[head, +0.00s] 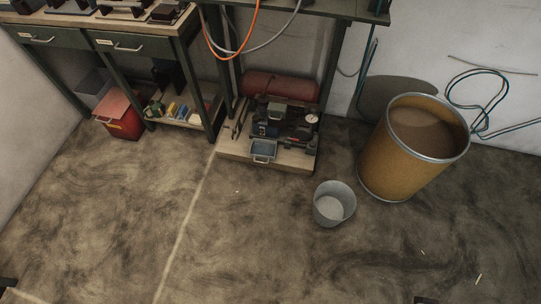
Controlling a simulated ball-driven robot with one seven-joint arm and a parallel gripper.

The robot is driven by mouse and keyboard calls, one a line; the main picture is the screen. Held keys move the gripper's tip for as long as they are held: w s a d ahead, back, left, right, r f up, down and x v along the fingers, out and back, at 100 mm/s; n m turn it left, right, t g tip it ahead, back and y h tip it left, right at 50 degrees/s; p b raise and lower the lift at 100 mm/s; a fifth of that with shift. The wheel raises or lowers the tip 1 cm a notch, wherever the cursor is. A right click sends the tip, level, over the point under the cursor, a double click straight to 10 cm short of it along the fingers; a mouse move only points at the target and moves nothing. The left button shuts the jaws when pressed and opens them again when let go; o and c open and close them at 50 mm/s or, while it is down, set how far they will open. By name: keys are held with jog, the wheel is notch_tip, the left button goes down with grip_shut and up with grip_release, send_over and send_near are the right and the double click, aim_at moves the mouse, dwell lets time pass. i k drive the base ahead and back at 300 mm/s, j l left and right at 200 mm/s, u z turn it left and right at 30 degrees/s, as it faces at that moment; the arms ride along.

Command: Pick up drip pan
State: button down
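The drip pan appears to be the small blue-grey rectangular tray (263,149) in the head view. It sits near the front edge of a low wooden platform, in front of a compressor-like machine (283,123). A pale handle shows on its front. The pan looks upright, and its inside is too small to make out. My gripper is not recognisable in this view, so its distance from the pan cannot be told.
A grey bucket (334,204) stands on the floor right of the platform (285,160), near a large brown drum (413,148). Hoses (229,53) hang above the machine. The floor in front is mostly clear.

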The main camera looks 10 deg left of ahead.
aim_at(261, 149)
jog(key=i+j, duration=0.3)
jog(key=j, duration=0.15)
jog(key=i+j, duration=0.3)
jog(key=j, duration=0.15)
jog(key=i+j, duration=0.3)
jog(key=j, duration=0.15)
jog(key=i+j, duration=0.25)
jog(key=j, duration=0.2)
jog(key=i+j, duration=0.6)
jog(key=j, duration=0.25)
jog(key=i+j, duration=0.3)
jog(key=j, duration=0.15)
jog(key=z, duration=0.05)
